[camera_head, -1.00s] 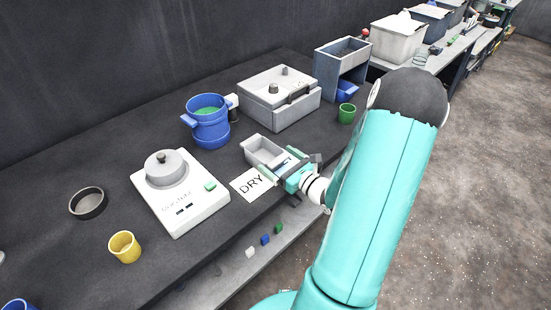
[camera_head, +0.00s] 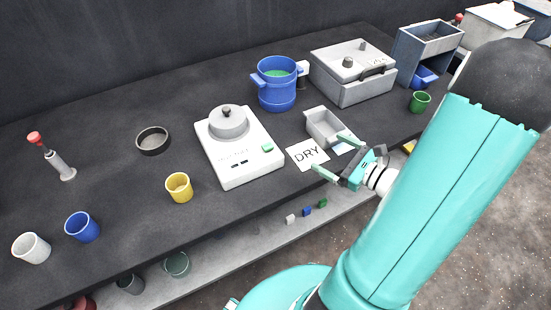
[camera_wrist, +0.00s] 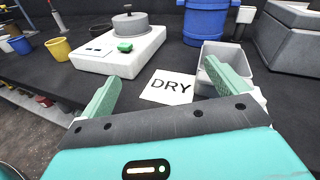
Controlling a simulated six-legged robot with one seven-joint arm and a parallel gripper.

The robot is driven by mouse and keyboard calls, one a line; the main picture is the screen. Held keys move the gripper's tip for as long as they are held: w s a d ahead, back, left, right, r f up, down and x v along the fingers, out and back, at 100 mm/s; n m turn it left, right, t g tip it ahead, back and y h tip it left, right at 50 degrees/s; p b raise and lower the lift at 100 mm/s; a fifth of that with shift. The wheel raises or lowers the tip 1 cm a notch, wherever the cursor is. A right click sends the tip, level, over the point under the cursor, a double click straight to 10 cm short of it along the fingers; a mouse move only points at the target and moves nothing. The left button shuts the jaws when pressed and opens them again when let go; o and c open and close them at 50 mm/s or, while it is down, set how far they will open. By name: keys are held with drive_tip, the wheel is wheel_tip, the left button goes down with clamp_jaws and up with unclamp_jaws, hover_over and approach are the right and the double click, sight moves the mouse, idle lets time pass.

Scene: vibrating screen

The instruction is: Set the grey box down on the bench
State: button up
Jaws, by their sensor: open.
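The grey box (camera_head: 324,129) is an open-topped, shallow tray resting upright on the dark bench (camera_head: 255,207), just behind the white DRY card (camera_head: 307,155). My gripper (camera_head: 337,157) is open and empty at the near side of the box, above the bench's front edge. In the wrist view, the grey box (camera_wrist: 232,59) lies beyond the right finger, which hides part of its near wall. The left finger stands well apart, left of the DRY card (camera_wrist: 168,86). My gripper (camera_wrist: 160,76) has only card and bench between its fingers.
A white scale (camera_head: 239,165) with a grey lidded pan is left of the card. A blue pot (camera_head: 275,88) and a grey lidded case (camera_head: 353,78) stand behind the box. A yellow cup (camera_head: 179,187) and green cup (camera_head: 419,102) stand on the bench.

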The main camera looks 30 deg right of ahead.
drive_tip(key=s+a+r+n+g+y, duration=0.1)
drive_tip(key=a+r+n+g, duration=0.2)
drive_tip(key=a+n+g, duration=0.45)
drive_tip(key=s+a+r+n+g+y, duration=0.15)
drive_tip(key=a+n+g, duration=0.25)
drive_tip(key=a+n, duration=0.55)
drive_tip(key=s+a+r+n+h, duration=0.2)
drive_tip(key=r+n+h, duration=0.2)
drive_tip(key=r+n, duration=0.2)
drive_tip(key=s+a+r+n+t+h, duration=0.1)
drive_tip(key=s+a+r+n+h, duration=0.1)
drive_tip(key=a+r+n+h, duration=0.1)
wheel_tip(320, 180, up, 3)
drive_tip(key=n+h, duration=0.1)
drive_tip(key=n, duration=0.2)
drive_tip(key=shift+a+f+n, duration=0.15)
drive_tip(key=shift+a+n, duration=0.1)
drive_tip(key=shift+n, duration=0.05)
drive_tip(key=shift+t+h, duration=0.25)
